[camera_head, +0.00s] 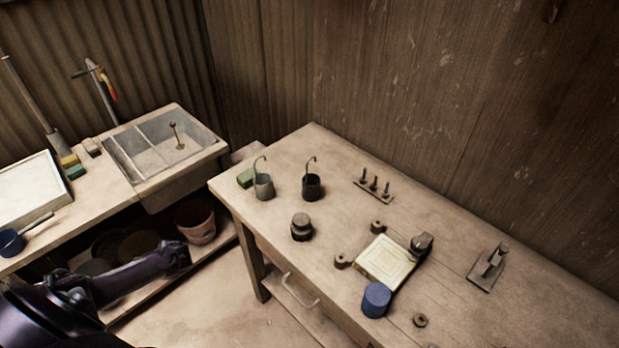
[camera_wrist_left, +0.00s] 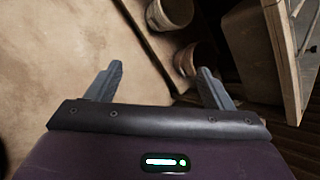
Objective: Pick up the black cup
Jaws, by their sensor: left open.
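The black cup (camera_head: 312,188) is a dark, ladle-like cup with a thin upright hooked handle. It stands upright near the far left part of the right-hand table (camera_head: 345,225) in the head view. A similar grey cup (camera_head: 264,188) with a hooked handle stands to its left. My left arm comes in from the lower left of the head view, below and left of that table, well apart from the black cup. In the left wrist view my left gripper (camera_wrist_left: 158,84) is open and empty, with floor beyond its fingers. The black cup does not show there. My right gripper is not in view.
A dark stacked weight (camera_head: 302,228), a pale tile press plate (camera_head: 385,262), a blue cylinder (camera_head: 376,300) and a peg stand (camera_head: 373,184) are on the table. A green block (camera_head: 245,178) is beside the grey cup. Pots (camera_head: 196,222) sit on a low shelf left of the table.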

